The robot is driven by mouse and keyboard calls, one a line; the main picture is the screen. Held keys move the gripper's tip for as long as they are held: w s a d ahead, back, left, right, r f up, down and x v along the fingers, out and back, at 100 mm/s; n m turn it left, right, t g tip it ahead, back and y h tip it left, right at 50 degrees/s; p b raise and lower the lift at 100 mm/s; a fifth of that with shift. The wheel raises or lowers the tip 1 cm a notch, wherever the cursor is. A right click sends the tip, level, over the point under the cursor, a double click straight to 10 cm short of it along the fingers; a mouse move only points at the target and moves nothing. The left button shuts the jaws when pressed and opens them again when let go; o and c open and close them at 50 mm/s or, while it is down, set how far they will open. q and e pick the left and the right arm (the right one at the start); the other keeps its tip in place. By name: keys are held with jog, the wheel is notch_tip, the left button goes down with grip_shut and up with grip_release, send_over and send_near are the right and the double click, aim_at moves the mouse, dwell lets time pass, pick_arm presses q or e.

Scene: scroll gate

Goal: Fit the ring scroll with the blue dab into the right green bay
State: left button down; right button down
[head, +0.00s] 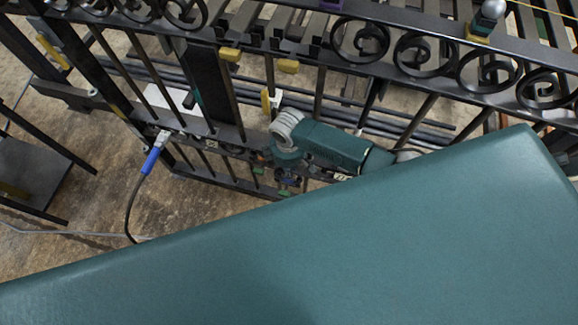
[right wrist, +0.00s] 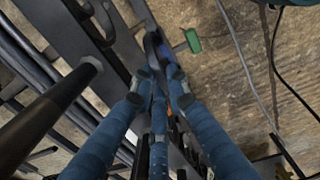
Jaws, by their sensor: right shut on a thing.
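My right gripper (head: 287,181) is low against the gate's lower rails in the head view, small and partly hidden by my arm. In the right wrist view its blue fingers (right wrist: 158,92) are closed together on a dark piece. A blue patch (right wrist: 151,44) shows just beyond the fingertips; I take the held piece to be the ring scroll with the blue dab, though its ring shape is mostly hidden. A green tab (right wrist: 192,40) is right of the blue patch, apart from the fingers. Green marks (head: 257,170) also show beside the gripper in the head view. My left gripper is not in view.
The black gate (head: 215,95) has upright bars and a top row of scrolls (head: 425,55). Yellow tabs (head: 288,66) sit on its rail. Bare floor lies between.

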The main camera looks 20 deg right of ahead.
jog(key=c, duration=1.6)
grip_release()
notch_tip(320, 180, up, 8)
jog(key=shift+s+a+f, duration=0.1)
jog(key=shift+s+f, duration=0.05)
jog(key=shift+f, duration=0.1)
jog(key=shift+a, duration=0.1)
